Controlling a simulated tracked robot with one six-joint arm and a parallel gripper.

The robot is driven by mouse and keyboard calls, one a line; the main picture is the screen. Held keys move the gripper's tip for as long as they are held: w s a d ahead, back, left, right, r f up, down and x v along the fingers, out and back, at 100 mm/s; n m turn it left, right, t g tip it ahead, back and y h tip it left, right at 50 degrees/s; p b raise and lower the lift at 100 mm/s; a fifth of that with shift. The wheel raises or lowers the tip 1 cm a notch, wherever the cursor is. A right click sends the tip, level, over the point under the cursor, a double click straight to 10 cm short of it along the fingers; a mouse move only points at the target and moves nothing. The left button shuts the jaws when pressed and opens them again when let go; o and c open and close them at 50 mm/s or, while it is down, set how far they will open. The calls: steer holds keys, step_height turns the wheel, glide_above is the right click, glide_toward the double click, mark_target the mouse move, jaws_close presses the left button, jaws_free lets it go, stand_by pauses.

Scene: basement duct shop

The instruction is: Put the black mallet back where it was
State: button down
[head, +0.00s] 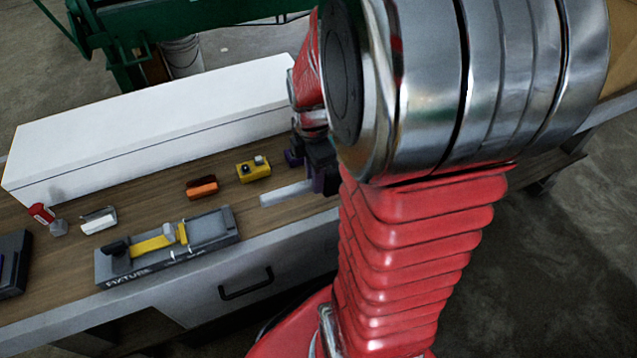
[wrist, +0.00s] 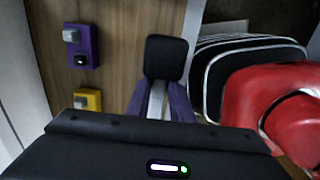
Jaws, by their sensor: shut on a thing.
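My gripper (head: 318,172) is over the right part of the workbench, partly hidden behind my arm. In the wrist view its purple fingers (wrist: 162,104) are shut on the mallet, whose black block-shaped head (wrist: 167,57) shows beyond them. A pale grey bar, seemingly its handle, runs between the fingers (wrist: 155,100). In the head view a pale grey bar (head: 286,193) reaches left from my gripper, near the bench's front edge. I cannot tell whether the mallet touches the bench.
A grey fixture (head: 215,228) holding a yellow part stands front left. A yellow device (head: 253,169), an orange block (head: 202,187), a purple device (wrist: 80,47), a white item (head: 98,220) and a red-topped item (head: 42,213) stand around. A long white box (head: 150,130) lines the back.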

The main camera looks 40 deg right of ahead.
steer(key=shift+f, duration=1.9)
steer(key=c, duration=1.6)
jaws_free()
steer(key=shift+o, duration=0.2)
step_height(320, 180, up, 12)
steer(key=shift+a+r, duration=0.1)
